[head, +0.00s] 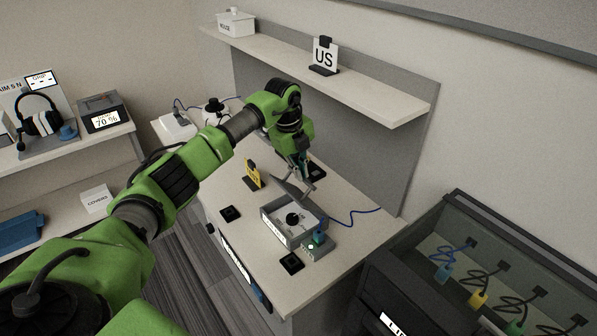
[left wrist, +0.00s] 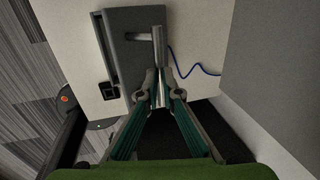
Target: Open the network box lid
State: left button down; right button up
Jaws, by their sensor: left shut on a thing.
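The network box (head: 271,232) is a grey box on the worktop, with a light interior and a round black item (head: 293,218) inside. Its dark grey lid (head: 286,189) is raised and tilted at the back, so the box stands open at least partly. My left gripper (head: 309,183) is at the lid's right edge, shut on the lid's handle. In the left wrist view, the fingers (left wrist: 159,82) close on a light grey handle bar (left wrist: 159,47) on the lid's dark panel (left wrist: 126,62). The fingertips' exact contact is small and partly hidden. My right gripper is out of view.
A small device with a green light (head: 315,249) sits beside the box, with a blue cable (head: 350,214) behind.

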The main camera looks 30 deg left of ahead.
pick_arm(q)
jog(key=shift+s+d+f, duration=0.2)
jog(key=shift+d+f, duration=0.15)
jog(key=shift+f, duration=0.35)
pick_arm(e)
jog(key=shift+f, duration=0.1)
pick_arm(q)
jog(key=c, duration=2.3)
grip_release()
jog(key=shift+o, duration=0.8)
jog(key=shift+w+f, duration=0.2)
jog(key=shift+w, duration=0.2)
jog(key=shift+w+f, duration=0.1)
jog(key=shift+w, duration=0.35)
jog(key=v, duration=1.2)
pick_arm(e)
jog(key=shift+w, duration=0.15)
